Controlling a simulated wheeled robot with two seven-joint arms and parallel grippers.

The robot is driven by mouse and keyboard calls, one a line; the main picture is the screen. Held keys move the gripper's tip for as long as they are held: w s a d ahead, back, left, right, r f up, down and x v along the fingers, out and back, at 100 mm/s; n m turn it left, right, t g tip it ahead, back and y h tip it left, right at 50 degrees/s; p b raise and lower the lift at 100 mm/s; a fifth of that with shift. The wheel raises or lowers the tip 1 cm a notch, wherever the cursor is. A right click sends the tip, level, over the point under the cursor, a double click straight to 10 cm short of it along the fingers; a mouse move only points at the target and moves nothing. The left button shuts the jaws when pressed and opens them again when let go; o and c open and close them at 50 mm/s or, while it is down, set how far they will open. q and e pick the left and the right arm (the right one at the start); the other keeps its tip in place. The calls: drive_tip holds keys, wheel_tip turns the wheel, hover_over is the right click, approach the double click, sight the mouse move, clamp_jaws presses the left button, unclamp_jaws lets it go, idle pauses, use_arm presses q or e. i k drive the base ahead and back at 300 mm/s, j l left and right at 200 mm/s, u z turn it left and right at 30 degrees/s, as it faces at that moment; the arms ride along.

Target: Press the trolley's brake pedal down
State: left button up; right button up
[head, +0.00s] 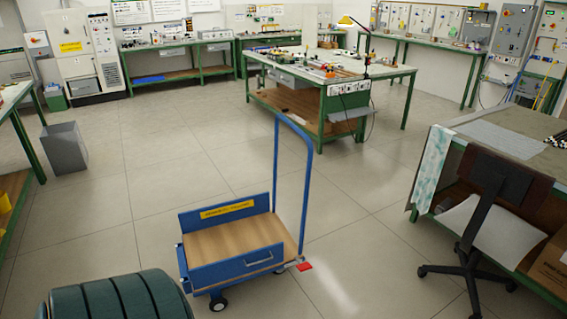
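A blue trolley (222,265) with a wooden deck (232,243) and a tall blue push handle (306,190) stands on the floor near the middle front. A yellow label (227,210) is on its back board. The red brake pedal (304,266) sticks out at the trolley's lower right, beside the foot of the handle. I cannot tell from here whether the pedal is up or down. Neither of my grippers shows in the head view.
A dark green ribbed object (115,300) fills the front left. An office chair (484,225) stands by the right workbench (500,128). A grey bin (65,147) is at the left, and a central workbench (325,85) lies behind. The floor around the trolley's right side is clear.

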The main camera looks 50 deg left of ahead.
sight(302, 267)
drive_tip(key=u, duration=1.45)
drive_tip(key=i+l, duration=0.25)
drive_tip(key=i, duration=0.2)
drive_tip(key=i+l, duration=0.25)
drive_tip(key=i, duration=0.25)
drive_tip(key=i+l+u, duration=0.1)
drive_tip(key=i+l, duration=0.15)
drive_tip(key=i, duration=0.2)
drive_tip(key=i+l, duration=0.3)
drive_tip(key=i, duration=0.15)
